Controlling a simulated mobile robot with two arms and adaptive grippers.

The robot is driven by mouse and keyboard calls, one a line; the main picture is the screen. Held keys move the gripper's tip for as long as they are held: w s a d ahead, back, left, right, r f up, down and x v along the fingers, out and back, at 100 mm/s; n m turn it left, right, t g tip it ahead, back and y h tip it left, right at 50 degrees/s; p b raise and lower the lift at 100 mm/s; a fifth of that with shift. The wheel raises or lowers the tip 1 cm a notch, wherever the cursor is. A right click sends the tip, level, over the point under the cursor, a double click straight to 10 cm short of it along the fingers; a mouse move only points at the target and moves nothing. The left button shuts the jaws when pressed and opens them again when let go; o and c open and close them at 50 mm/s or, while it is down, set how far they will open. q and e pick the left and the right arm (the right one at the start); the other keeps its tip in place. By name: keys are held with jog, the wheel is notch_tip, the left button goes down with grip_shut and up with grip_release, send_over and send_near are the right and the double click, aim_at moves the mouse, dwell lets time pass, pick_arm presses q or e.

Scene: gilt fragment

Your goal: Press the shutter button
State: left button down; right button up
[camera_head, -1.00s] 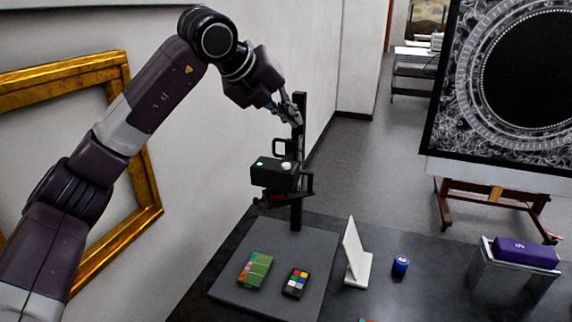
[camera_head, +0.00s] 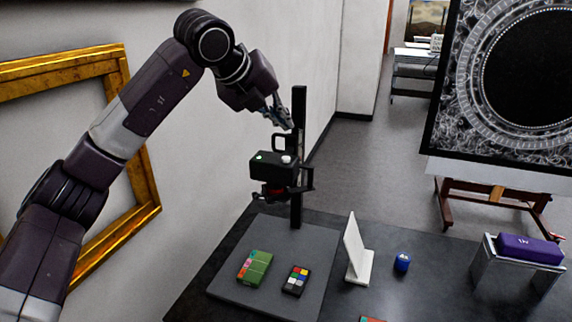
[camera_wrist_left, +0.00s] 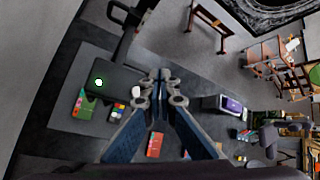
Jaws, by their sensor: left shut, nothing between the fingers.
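A black box-shaped camera (camera_head: 272,174) is mounted on a dark upright post (camera_head: 297,205). Its top carries a pale round button (camera_head: 287,159) and a lit green spot (camera_head: 260,157). The camera also shows in the left wrist view (camera_wrist_left: 110,96), with the pale button (camera_wrist_left: 136,91) just left of the fingertips in the picture. My left gripper (camera_head: 287,124) is shut and empty, pointing down above the camera and apart from the button in the head view. Its blue-grey fingers (camera_wrist_left: 160,78) meet at the tips in the wrist view. My right gripper is not visible.
A grey base board (camera_head: 232,290) holds a green box (camera_head: 255,267) and a colour-patch card (camera_head: 295,280). A white angled stand (camera_head: 356,250), a blue jar (camera_head: 401,263) and a purple box (camera_head: 525,250) stand to the right. A gilt frame (camera_head: 148,185) is on the left wall.

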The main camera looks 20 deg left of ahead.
aim_at(284, 158)
pick_arm(q)
jog(key=shift+f+b, duration=1.65)
jog(key=shift+f, duration=1)
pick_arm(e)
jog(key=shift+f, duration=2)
pick_arm(q)
jog(key=shift+f+b, duration=0.4)
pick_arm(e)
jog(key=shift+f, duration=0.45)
pick_arm(q)
jog(key=shift+f+b, duration=0.4)
jog(key=shift+f, duration=0.05)
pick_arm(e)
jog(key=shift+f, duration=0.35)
pick_arm(q)
jog(key=shift+r, duration=0.1)
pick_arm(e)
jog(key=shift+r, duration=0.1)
pick_arm(q)
jog(key=shift+r+p, duration=0.6)
jog(key=shift+r, duration=0.15)
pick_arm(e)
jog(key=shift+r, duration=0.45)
pick_arm(q)
jog(key=shift+r+p, duration=1.85)
jog(key=shift+r, duration=0.75)
jog(key=shift+f, duration=0.1)
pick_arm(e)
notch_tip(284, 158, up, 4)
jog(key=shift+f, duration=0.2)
